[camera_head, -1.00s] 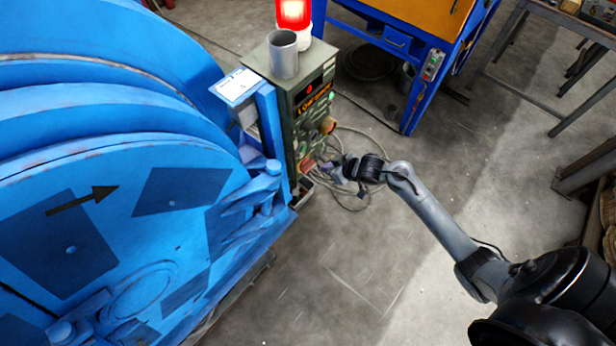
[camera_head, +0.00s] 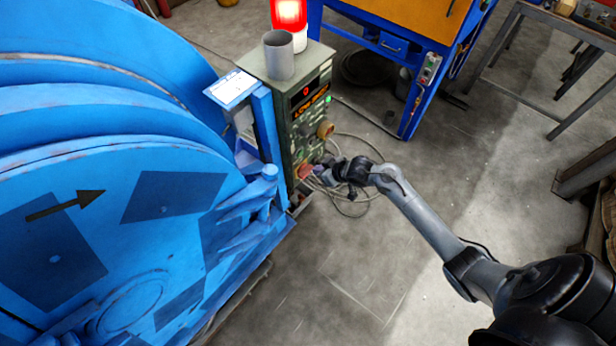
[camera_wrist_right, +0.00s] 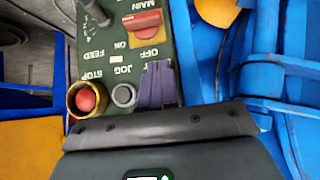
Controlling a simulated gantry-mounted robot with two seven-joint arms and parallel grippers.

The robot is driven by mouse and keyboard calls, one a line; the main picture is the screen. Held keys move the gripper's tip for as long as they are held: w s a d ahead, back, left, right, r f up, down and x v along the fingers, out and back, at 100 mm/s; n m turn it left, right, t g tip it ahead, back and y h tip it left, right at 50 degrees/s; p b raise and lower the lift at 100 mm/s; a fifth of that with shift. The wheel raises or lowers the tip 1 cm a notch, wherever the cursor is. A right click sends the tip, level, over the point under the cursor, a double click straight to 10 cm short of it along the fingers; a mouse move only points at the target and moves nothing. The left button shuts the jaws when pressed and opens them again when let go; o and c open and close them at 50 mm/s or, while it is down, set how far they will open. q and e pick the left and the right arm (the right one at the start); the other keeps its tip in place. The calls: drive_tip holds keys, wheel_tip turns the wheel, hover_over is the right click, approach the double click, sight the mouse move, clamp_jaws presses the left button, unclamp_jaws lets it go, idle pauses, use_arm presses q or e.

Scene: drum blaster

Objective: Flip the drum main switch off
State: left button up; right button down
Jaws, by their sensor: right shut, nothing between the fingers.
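The drum main switch is a red handle on a yellow plate (camera_wrist_right: 147,24), upside down in the right wrist view near MAIN, ON and OFF labels. I cannot tell its setting. It is on the front of a dark green control cabinet (camera_head: 298,130). My right gripper (camera_wrist_right: 158,84) has purple-grey fingers, shut and empty. They point at the panel just below the switch in that view, beside the grey jog button (camera_wrist_right: 123,95); whether they touch the panel is unclear. In the head view my right gripper (camera_head: 318,177) is at the cabinet's lower front. My left gripper is out of view.
A red stop button (camera_wrist_right: 86,99) in a yellow ring is near the fingers. The large blue drum (camera_head: 120,170) stands left of the cabinet. Cables (camera_head: 355,195) lie on the floor.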

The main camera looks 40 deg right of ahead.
sight(302, 177)
drive_tip(key=b+x, duration=0.1)
drive_tip(key=x, duration=0.2)
drive_tip(key=b+x, duration=0.1)
drive_tip(key=x, duration=0.2)
drive_tip(key=s+f+b+x, duration=0.1)
drive_tip(key=x, duration=0.2)
drive_tip(key=shift+r, duration=0.1)
drive_tip(key=shift+s+d+f+b, duration=0.1)
drive_tip(key=shift+s+f+b, duration=0.05)
drive_tip(key=shift+f+b, duration=0.45)
drive_tip(key=shift+f, duration=0.3)
drive_tip(key=shift+f+h, duration=0.15)
drive_tip(key=shift+h, duration=0.25)
drive_tip(key=shift+a+f+n+h, duration=0.2)
drive_tip(key=shift+a+n+h, duration=0.15)
drive_tip(key=shift+n+h, duration=0.05)
